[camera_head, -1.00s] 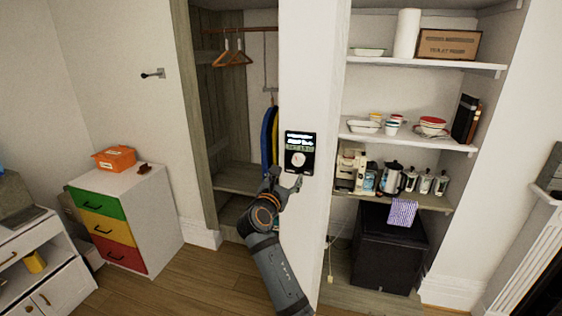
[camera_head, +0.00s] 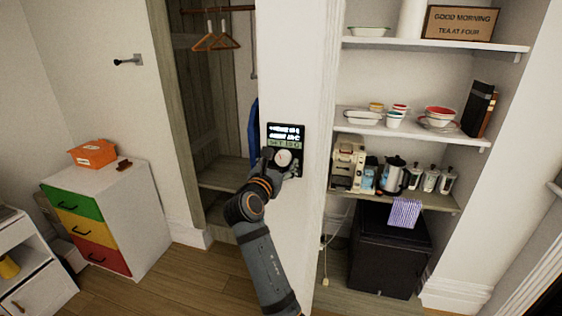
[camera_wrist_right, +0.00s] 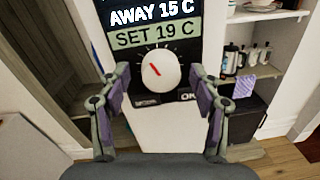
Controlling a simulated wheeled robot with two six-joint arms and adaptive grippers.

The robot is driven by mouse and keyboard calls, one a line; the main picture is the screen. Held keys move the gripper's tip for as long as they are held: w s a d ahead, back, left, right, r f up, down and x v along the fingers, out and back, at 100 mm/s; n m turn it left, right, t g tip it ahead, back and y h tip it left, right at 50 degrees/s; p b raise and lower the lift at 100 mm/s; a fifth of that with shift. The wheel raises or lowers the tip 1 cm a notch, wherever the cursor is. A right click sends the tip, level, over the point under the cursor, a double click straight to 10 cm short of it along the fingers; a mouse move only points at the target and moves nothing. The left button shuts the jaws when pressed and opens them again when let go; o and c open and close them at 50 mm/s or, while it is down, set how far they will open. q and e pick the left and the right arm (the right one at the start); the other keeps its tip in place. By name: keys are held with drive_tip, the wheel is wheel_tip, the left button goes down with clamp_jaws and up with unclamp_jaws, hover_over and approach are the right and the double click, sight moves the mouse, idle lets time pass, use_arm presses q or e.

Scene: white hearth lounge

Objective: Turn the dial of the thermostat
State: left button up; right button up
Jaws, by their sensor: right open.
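The thermostat (camera_head: 286,132) is a black panel on the white wall post, with a lit screen above a round white dial (camera_head: 284,158). In the right wrist view its screen reads "AWAY 15 C" and "SET 19 C", and the dial (camera_wrist_right: 161,70) carries a red pointer slanting to the upper left. My right gripper (camera_head: 283,165) is at the panel's lower part. In the wrist view my right gripper (camera_wrist_right: 160,90) is open, with one finger on each side of the dial and visible gaps between. My left gripper is not in view.
To the right are shelves (camera_head: 430,45) with bowls, cups, a kettle and jars, above a black box-like unit (camera_head: 385,250). To the left is an open wardrobe (camera_head: 215,100) with hangers, and a colourful drawer unit (camera_head: 110,220) with an orange box (camera_head: 93,153) on top.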

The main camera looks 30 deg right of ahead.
drive_tip(key=shift+c, duration=0.8)
drive_tip(key=c, duration=1)
drive_tip(key=shift+d+m, duration=0.1)
drive_tip(key=shift+m, duration=0.8)
drive_tip(key=m, duration=0.3)
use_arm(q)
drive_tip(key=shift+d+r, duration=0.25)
